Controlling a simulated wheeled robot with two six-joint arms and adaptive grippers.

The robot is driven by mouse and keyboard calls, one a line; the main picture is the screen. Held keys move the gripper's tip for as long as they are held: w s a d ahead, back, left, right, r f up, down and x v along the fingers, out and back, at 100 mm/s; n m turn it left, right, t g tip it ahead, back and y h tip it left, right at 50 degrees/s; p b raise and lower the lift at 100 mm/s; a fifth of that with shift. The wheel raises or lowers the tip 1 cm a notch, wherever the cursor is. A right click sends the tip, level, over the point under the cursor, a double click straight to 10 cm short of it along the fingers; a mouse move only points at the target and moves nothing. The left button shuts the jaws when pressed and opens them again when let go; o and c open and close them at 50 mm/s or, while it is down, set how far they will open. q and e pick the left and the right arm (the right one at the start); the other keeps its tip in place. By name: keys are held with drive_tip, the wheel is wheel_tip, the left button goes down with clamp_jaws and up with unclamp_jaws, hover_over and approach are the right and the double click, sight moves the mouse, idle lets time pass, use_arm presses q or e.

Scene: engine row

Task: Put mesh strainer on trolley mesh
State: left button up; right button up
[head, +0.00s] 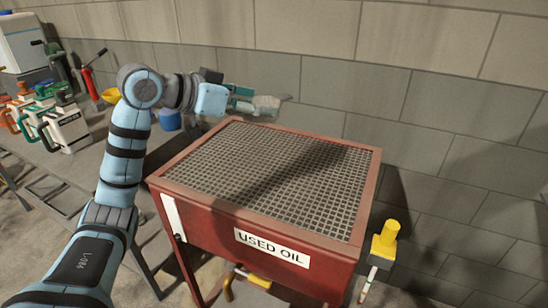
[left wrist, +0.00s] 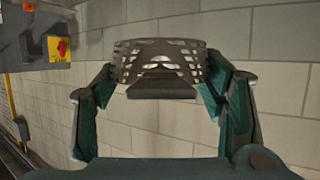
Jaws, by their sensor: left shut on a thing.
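The mesh strainer (left wrist: 160,62) is a grey metal piece with rows of openings, held between the fingertips of my left gripper (left wrist: 160,90) in the left wrist view. In the head view the strainer (head: 266,105) shows at the end of my left gripper (head: 246,101), above the far edge of the trolley. The trolley mesh (head: 270,178) is a dark square grid set in the red trolley (head: 200,212) labelled "USED OIL". The strainer is apart from the mesh, and the mesh is bare. My right gripper is not in view.
Jugs with coloured handles (head: 66,128) and a yellow funnel (head: 111,95) stand on a bench at the left. A block wall (head: 400,70) runs behind the trolley. A yellow-capped part (head: 386,238) sticks out at the trolley's right side.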

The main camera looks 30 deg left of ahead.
use_arm(q)
drive_tip(key=w+a+r+n+y, duration=0.2)
drive_tip(key=w+a, duration=0.1)
drive_tip(key=a, duration=0.1)
drive_tip(key=n+t+y+p, duration=0.1)
drive_tip(key=n+y, duration=0.2)
drive_tip(key=y, duration=0.1)
hover_over(226, 177)
wheel_tip(226, 177, down, 4)
drive_tip(key=shift+n, duration=0.3)
wheel_tip(226, 177, down, 20)
drive_tip(key=b, duration=0.4)
drive_tip(key=shift+f, duration=0.15)
drive_tip(key=shift+f+t, duration=0.25)
drive_tip(key=shift+t, duration=0.05)
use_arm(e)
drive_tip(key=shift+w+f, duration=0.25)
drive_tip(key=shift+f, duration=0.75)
use_arm(q)
drive_tip(key=shift+f, duration=0.1)
drive_tip(key=o, duration=1.2)
drive_tip(key=shift+c, duration=0.2)
